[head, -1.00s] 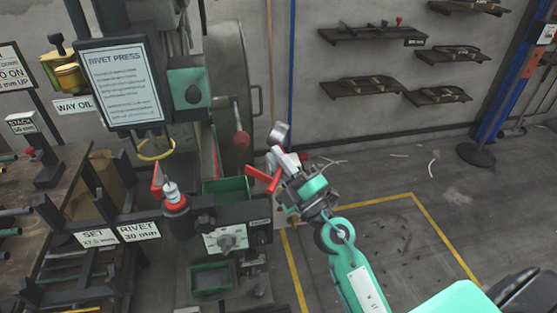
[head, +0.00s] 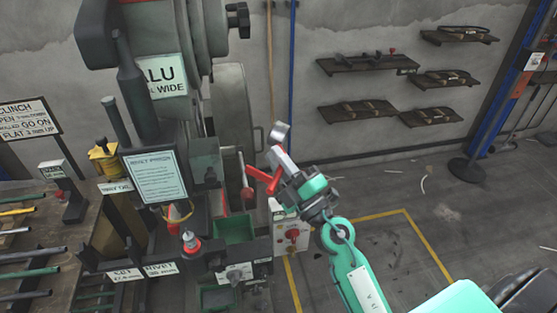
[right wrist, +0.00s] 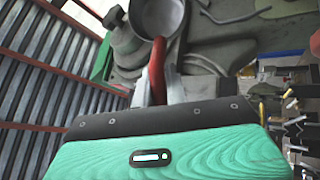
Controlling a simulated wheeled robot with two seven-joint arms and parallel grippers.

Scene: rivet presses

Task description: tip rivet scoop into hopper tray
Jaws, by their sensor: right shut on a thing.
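My right gripper (head: 281,166) is shut on the rivet scoop, in mid-air right of the press. The scoop's round metal cup (head: 279,132) shows above the fingers in the head view. In the right wrist view the cup (right wrist: 157,17) is at the top, with its red handle (right wrist: 157,72) running down between the fingers (right wrist: 171,86). I cannot tell whether rivets are in the cup. A green tray (head: 233,230), which looks like the hopper tray, sits on the press front, below and left of the scoop and apart from it. My left gripper is not in view.
The press sign (head: 155,177) stands left of the green tray. A second green tray (head: 217,299) is lower down. A control box (head: 291,236) stands below the gripper. Floor to the right is mostly clear.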

